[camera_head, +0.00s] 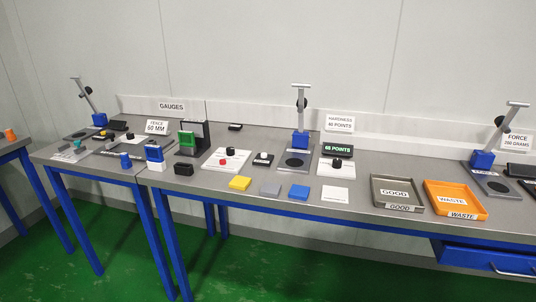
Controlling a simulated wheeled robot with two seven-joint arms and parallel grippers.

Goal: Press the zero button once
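No label that reads zero is legible, so I cannot tell for sure which control is the zero button. A white plate (213,164) on the middle of the bench carries a small red button (223,162) and a black knob (230,151). Neither of my grippers is in view.
A grey bench (400,165) runs across the view. Gauge stands with blue bases, such as the middle one (300,139), stand along the back. Coloured blocks, including a yellow one (240,183), lie near the front edge. A grey GOOD tray (376,196) and an orange WASTE tray (481,204) are at right.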

